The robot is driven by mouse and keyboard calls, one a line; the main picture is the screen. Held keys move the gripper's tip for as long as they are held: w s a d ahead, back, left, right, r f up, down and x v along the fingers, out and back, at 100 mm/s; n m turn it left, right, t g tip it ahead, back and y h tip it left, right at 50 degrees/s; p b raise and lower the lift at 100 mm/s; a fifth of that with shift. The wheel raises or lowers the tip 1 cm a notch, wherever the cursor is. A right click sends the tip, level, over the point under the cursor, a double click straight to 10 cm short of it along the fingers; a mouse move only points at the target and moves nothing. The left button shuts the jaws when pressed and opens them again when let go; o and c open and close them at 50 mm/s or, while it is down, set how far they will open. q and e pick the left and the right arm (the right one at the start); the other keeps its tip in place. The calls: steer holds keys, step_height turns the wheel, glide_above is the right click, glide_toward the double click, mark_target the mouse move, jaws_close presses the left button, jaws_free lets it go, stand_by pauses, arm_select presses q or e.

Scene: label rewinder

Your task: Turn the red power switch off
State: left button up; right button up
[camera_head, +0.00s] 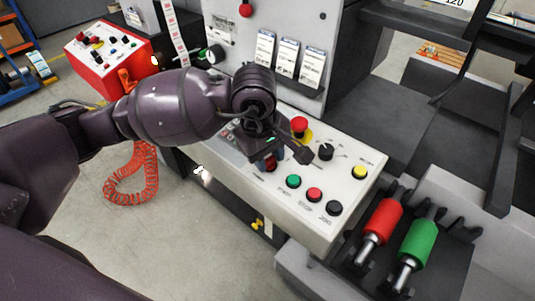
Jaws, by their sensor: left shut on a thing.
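The sloped white control panel (345,187) is in the middle of the head view. My left gripper (275,158) reaches down onto it from the left, its fingers shut on the red power switch (270,165). Only a small dark red part of the switch shows; the wrist and fingers hide most of it, so its position cannot be read. My right gripper is not in view.
Close by stand a red mushroom button (299,124), a black selector knob (326,152), a green button (293,181), a red button (314,194), a black button (334,208) and a yellow button (359,172). Red (384,219) and green (418,242) rollers lie at right.

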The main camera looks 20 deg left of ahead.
arm_select(q)
steer(key=n+p, duration=0.1)
steer(key=n, duration=0.3)
steer(key=shift+r, duration=0.15)
steer(key=n, duration=0.3)
steer(key=shift+t+p, duration=0.3)
steer(key=shift+p, duration=0.05)
steer(key=shift+n, duration=0.5)
steer(key=o, duration=0.9)
steer(key=shift+o, duration=0.2)
step_height(320, 180, up, 10)
steer(key=s+a+p, duration=0.1)
steer(key=shift+s+a+r, duration=0.15)
steer(key=shift+s+r, duration=0.05)
steer(key=shift+s, duration=0.1)
